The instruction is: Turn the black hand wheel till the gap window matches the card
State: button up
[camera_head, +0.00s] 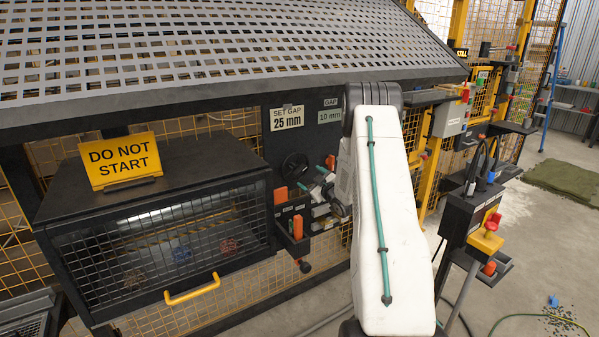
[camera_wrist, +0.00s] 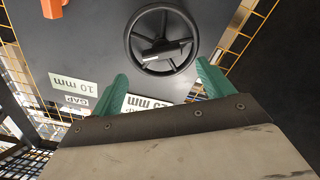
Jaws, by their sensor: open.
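The black hand wheel (camera_head: 295,166) is on the dark panel below the signs. It shows whole in the wrist view (camera_wrist: 160,40), with spokes and a hub grip. The card (camera_head: 287,118) reads "SET GAP 25 mm". The gap window (camera_head: 330,115) to its right reads 10 mm; it also shows upside down in the wrist view (camera_wrist: 75,82). My gripper (camera_wrist: 162,80) is open and empty, its green fingers apart in front of the panel. The wheel lies beyond the fingertips, between their lines; I see no contact. The card is partly hidden behind a finger in the wrist view.
A yellow "DO NOT START" sign (camera_head: 122,160) stands on the black meshed guard box (camera_head: 165,245) at left. An orange-handled part (camera_head: 330,162) is right of the wheel, near my arm. A small holder with orange-handled items (camera_head: 292,225) sits below.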

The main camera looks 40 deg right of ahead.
aim_at(301, 171)
jog(key=x, duration=0.7)
jog(key=shift+a, duration=0.2)
jog(key=c, duration=1.3)
jog(key=shift+c, duration=0.4)
